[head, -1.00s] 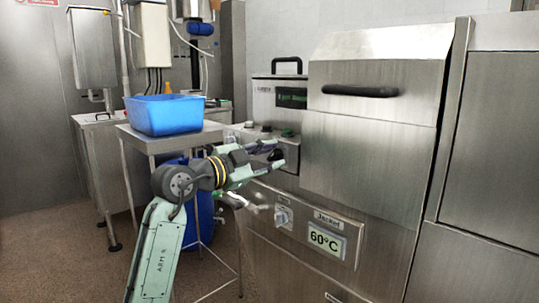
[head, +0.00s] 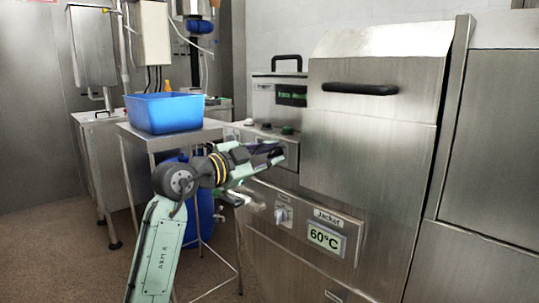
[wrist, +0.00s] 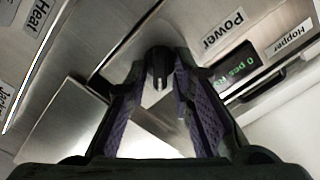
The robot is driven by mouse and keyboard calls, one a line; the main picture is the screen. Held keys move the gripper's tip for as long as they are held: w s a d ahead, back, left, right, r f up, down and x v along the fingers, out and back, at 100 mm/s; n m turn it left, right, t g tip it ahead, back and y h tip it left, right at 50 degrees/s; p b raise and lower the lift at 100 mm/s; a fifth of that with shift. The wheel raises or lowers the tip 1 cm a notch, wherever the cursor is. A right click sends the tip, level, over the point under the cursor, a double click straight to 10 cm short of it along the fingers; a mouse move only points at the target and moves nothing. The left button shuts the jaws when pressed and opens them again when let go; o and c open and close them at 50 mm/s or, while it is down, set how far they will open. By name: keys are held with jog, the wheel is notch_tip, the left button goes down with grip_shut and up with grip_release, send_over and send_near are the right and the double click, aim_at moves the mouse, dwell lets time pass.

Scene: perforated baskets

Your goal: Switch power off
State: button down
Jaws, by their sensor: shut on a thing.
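A dark switch knob (wrist: 159,62) sits on the steel panel beside the Power label (wrist: 224,33) in the wrist view. My gripper (wrist: 163,72) is shut on this knob, one finger on each side. The fingertips and the sides of the knob are partly in shadow, so its exact pointing direction is hard to tell. In the head view my gripper (head: 276,152) is at the front panel of the steel machine (head: 368,140), and its fingers hide the knob.
A small green-text display (wrist: 235,72) is near the Hopper label. Below my gripper are the Jacket dial (head: 283,214) and its 60°C display (head: 326,238). A blue tub (head: 164,113) stands on a steel table to the left.

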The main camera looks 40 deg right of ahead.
jog(key=shift+n, duration=0.3)
jog(key=n+p, duration=0.3)
jog(key=n, duration=0.1)
jog(key=shift+r, duration=0.2)
jog(key=shift+w+f+n+p, duration=0.1)
jog(key=shift+w+n+p, duration=0.1)
jog(key=shift+n+p, duration=2.55)
jog(key=shift+w+f+n+p, duration=0.15)
jog(key=shift+n+p, duration=1.5)
jog(key=shift+n, duration=2.2)
jog(key=c, duration=1.7)
grip_release()
jog(key=shift+o, duration=0.2)
jog(key=shift+a, duration=0.1)
